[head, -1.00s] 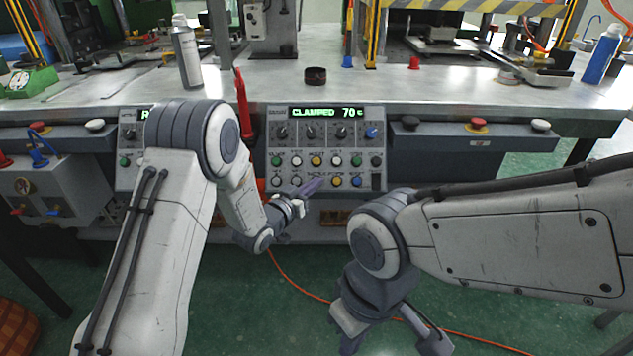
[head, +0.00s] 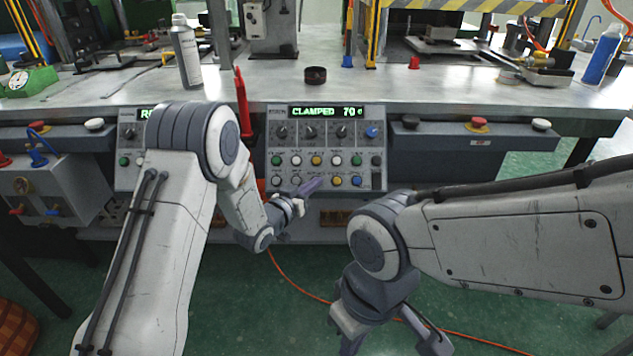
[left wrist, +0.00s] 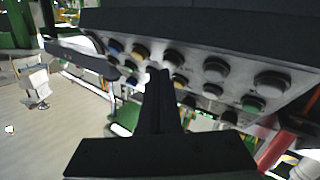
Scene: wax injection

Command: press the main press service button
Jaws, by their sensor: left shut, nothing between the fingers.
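The main press control panel (head: 324,118) faces me, its display reading CLAMPED 70. Two rows of round buttons sit below its knobs. The lower row shows white buttons (head: 277,181), a yellow button (head: 337,181) and a blue button (head: 357,181). The labels are too small to tell which is the service button. My left gripper (head: 315,185) is shut and empty, with its tip in front of the lower row, hiding part of it. In the left wrist view its shut fingers (left wrist: 157,85) point at the buttons; contact cannot be told. My right gripper (head: 391,338) hangs low, fingers apart.
A second panel (head: 128,150) is partly behind my left arm. A red lever (head: 242,105) stands left of the main panel. A dark box with a red button (head: 479,124) is at the right. A metal table (head: 450,90) carries a spray can (head: 186,50).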

